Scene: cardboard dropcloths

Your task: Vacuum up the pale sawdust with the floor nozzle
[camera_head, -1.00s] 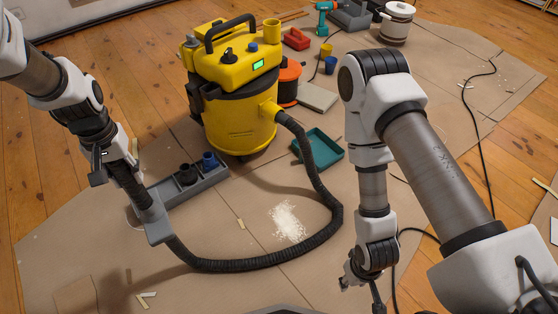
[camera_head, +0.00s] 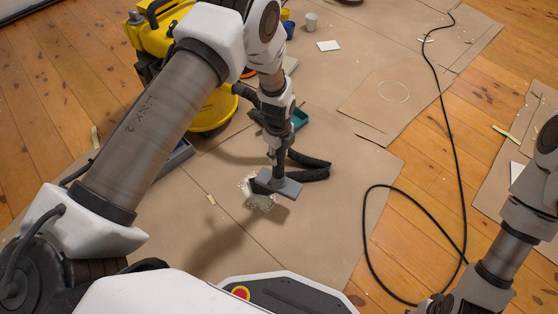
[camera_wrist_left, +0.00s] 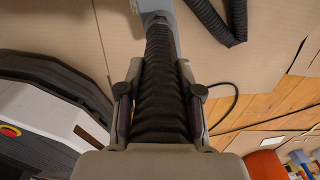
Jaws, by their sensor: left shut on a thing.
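The yellow vacuum (camera_head: 214,112) stands at the upper left, largely hidden behind my left arm. My left gripper (camera_head: 277,138) is shut on the black ribbed hose just above the grey floor nozzle (camera_head: 285,187). In the left wrist view, the fingers (camera_wrist_left: 160,95) flank the hose (camera_wrist_left: 163,70), and part of the nozzle shows at the top edge. The nozzle is over or beside the pale sawdust (camera_head: 259,202) and hides part of it; I cannot tell whether it touches the floor. My right gripper (camera_head: 430,305) is at the bottom edge, partly cut off.
A black cable (camera_head: 455,150) curls across the cardboard and floor on the right. A small wood scrap (camera_head: 211,200) lies left of the sawdust. Cardboard in front is clear.

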